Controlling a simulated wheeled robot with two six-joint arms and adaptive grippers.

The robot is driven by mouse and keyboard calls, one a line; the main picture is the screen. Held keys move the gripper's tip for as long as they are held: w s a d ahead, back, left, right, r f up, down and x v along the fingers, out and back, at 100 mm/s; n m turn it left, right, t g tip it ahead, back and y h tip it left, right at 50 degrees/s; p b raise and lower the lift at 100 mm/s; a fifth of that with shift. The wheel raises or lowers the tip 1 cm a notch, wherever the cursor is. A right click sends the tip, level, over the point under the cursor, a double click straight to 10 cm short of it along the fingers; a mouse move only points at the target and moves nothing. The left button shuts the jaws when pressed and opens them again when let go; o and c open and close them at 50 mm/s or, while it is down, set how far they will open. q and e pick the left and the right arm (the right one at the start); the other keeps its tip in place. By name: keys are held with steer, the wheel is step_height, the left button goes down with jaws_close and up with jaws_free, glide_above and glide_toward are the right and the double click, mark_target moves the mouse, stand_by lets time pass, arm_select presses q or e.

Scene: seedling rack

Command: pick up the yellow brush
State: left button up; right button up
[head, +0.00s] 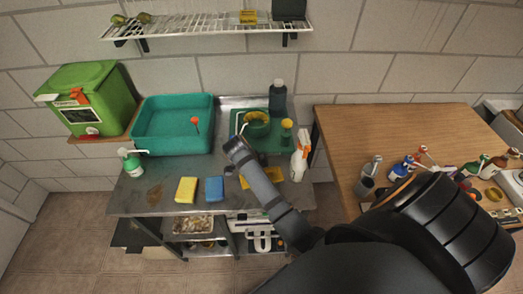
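I cannot clearly make out a yellow brush. A flat yellow item (275,174) lies on the metal table, partly hidden by my arm; its type is unclear. A yellow sponge (186,189) lies at the table's front beside a blue sponge (214,189). A small yellow-topped item (287,124) stands at the right of the green tray (266,150). One arm, seemingly my right, reaches in from the lower right over the table. Its end (236,143) is near the tray's left edge; the fingers are too small to read. My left gripper is not in view.
A teal basin (137,132) holds a red-headed item (195,120). A white spray bottle (301,155), a dark bottle (278,98) and a green pump bottle (131,163) stand around. A wooden table (345,130) with bottles is at right. A wire shelf (200,29) hangs above.

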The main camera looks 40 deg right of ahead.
steer(key=shift+d+f, duration=0.25)
steer(key=shift+f, duration=0.2)
steer(key=shift+a+r, duration=0.1)
steer(key=c, duration=1.3)
